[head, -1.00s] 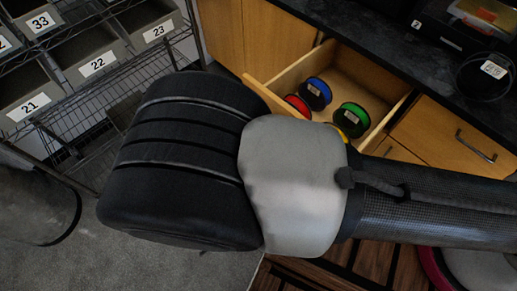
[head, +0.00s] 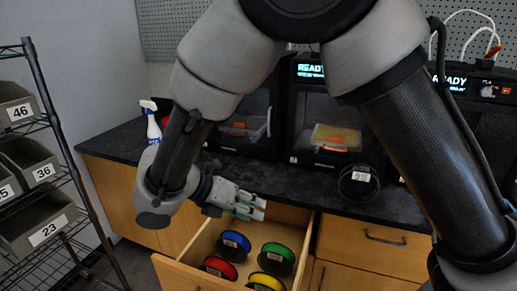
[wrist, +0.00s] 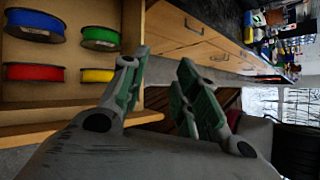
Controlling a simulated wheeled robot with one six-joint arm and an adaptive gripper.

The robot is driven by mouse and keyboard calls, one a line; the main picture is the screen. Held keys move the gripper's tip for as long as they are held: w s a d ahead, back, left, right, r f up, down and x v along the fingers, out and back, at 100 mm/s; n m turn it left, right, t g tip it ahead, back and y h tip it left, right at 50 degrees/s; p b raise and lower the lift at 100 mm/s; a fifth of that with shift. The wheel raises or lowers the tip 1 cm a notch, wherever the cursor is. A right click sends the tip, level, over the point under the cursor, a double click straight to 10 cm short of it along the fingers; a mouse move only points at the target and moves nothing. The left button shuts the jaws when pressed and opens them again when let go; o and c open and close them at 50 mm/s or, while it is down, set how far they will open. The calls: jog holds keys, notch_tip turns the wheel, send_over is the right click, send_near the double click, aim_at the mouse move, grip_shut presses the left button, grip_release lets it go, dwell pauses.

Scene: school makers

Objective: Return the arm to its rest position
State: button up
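My arm is bent, with its elbow high at the top of the head view. My gripper (head: 260,209) hangs above the back of an open wooden drawer (head: 188,276), beside the dark countertop's front edge. In the wrist view my gripper (wrist: 165,66) has its two green-padded fingers apart with nothing between them. The drawer holds a blue spool (head: 234,245), a green spool (head: 277,259), a red spool (head: 219,268) and a yellow spool (head: 266,283). All of them lie apart from the fingers in the wrist view.
3D printers (head: 330,125) stand on the dark countertop (head: 300,188). A black spool labelled 25 (head: 359,181) and a spray bottle (head: 151,122) are also on it. A wire rack with numbered bins (head: 42,222) stands at the left. Closed drawers (head: 375,247) are at the right.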

jog(key=w+d+r+m+g+y, duration=0.1)
jog(key=d+r+m+y, duration=0.1)
jog(key=d+r+m, duration=0.45)
jog(key=d+r+m+g+y, duration=0.2)
jog(key=d+r+m, duration=0.15)
jog(key=d, duration=0.65)
jog(key=w+d+r+m+g+y, duration=0.1)
jog(key=d+r+m, duration=0.4)
jog(key=d, duration=0.4)
jog(key=s+d+r+m+t+y, duration=0.2)
jog(key=s+d+m+t+y, duration=0.1)
jog(key=s+d+m, duration=0.8)
jog(key=d+m+t, duration=0.1)
jog(key=d+m, duration=0.1)
jog(key=m, duration=0.3)
jog(key=shift+s+d+r+y, duration=0.15)
jog(key=shift+s+r+y, duration=0.15)
jog(key=shift+s+y, duration=0.1)
